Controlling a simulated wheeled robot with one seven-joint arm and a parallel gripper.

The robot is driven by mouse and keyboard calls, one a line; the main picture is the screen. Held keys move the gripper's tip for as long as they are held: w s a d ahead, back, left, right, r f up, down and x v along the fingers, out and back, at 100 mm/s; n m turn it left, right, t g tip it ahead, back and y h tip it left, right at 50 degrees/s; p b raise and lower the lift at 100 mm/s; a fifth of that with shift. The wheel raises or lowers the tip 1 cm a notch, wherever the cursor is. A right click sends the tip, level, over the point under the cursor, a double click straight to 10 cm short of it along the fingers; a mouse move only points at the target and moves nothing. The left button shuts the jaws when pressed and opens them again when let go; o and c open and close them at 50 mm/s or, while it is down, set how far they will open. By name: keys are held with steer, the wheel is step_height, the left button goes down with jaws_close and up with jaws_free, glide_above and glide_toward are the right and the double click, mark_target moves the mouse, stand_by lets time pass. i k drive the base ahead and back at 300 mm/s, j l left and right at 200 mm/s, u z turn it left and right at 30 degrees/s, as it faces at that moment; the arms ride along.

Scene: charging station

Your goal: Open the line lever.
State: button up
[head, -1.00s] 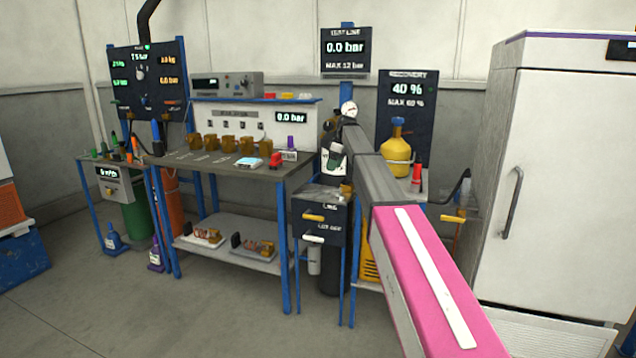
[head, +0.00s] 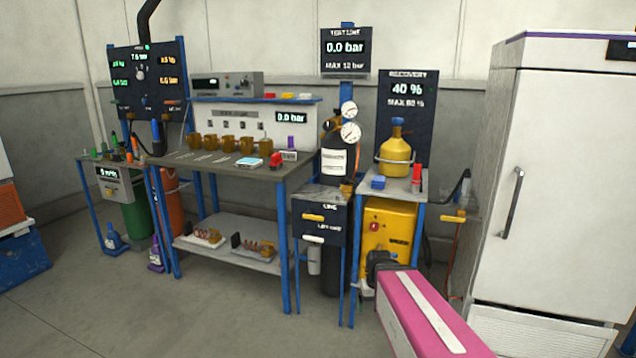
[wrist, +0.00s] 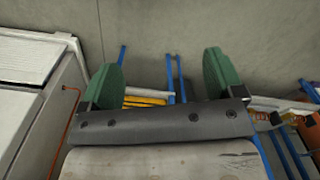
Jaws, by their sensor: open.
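The dark panel labelled LINE (head: 335,228) stands in the middle of the head view, on blue legs. A yellow lever (head: 313,217) lies level across it under the label, with a white lever (head: 313,239) below. My gripper shows in the wrist view (wrist: 162,78); its two green fingers are wide apart with nothing held between them. A yellow thing behind them is too hidden to name surely. In the head view my pink arm is at lower right, and my gripper's fingers cannot be made out there. My gripper is apart from the lever.
A yellow recovery machine (head: 390,236) stands right of the panel, under a yellow cylinder (head: 397,151). Another yellow lever (head: 453,218) is farther right, beside the white cabinet (head: 558,180). The workbench (head: 230,166) is left of the panel. The floor in front is clear.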

mark_target(307, 215)
steer(key=i+j+u, duration=0.15)
steer(key=i, duration=0.4)
steer(key=i+j+u, duration=0.2)
steer(key=i, duration=0.3)
steer(key=l, duration=0.4)
steer(key=u, duration=0.05)
